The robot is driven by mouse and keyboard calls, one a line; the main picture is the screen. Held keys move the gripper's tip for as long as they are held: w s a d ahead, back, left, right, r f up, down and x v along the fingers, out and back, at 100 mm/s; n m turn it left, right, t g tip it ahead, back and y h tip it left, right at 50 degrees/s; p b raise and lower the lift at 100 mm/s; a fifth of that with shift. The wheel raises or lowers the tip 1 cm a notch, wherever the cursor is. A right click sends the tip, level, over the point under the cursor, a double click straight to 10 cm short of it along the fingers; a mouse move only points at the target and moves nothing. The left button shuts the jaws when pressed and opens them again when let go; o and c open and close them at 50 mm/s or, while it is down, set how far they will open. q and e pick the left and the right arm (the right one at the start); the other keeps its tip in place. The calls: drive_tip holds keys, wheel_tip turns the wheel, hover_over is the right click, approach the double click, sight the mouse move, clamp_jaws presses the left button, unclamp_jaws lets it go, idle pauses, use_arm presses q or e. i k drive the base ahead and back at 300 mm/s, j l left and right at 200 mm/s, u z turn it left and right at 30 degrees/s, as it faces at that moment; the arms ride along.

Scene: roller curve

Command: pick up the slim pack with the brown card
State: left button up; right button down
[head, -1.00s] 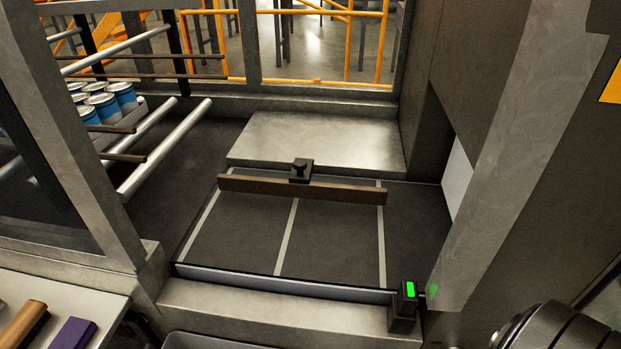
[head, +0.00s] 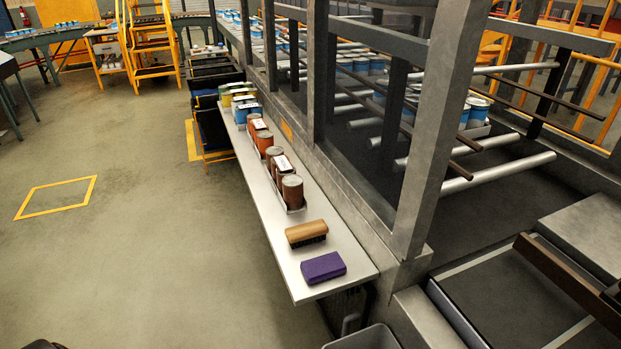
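A row of packs stands on the long pale shelf (head: 335,258) along the machine's side. The nearest tray holds brown cans (head: 292,192) with white labels on top. Orange-brown cans (head: 264,144) stand behind them. At the far end are packs with blue cans (head: 243,113) and yellow and green tops. I cannot tell which is the slim pack with the brown card, as the cards are too small to make out.
A wooden brush (head: 306,232) and a purple block (head: 323,267) lie on the shelf's near end. A grey bin (head: 362,338) stands below. The floor (head: 150,240) at left is open. Metal posts and rollers are at right.

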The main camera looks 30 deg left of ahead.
sight(289, 186)
drive_tip(key=i+j, duration=0.1)
drive_tip(key=j, duration=0.35)
drive_tip(key=i+j, duration=0.1)
drive_tip(key=j, duration=0.35)
drive_tip(key=i+j, duration=0.15)
drive_tip(key=j, duration=0.3)
drive_tip(key=i+j+z, duration=0.1)
drive_tip(key=j, duration=0.4)
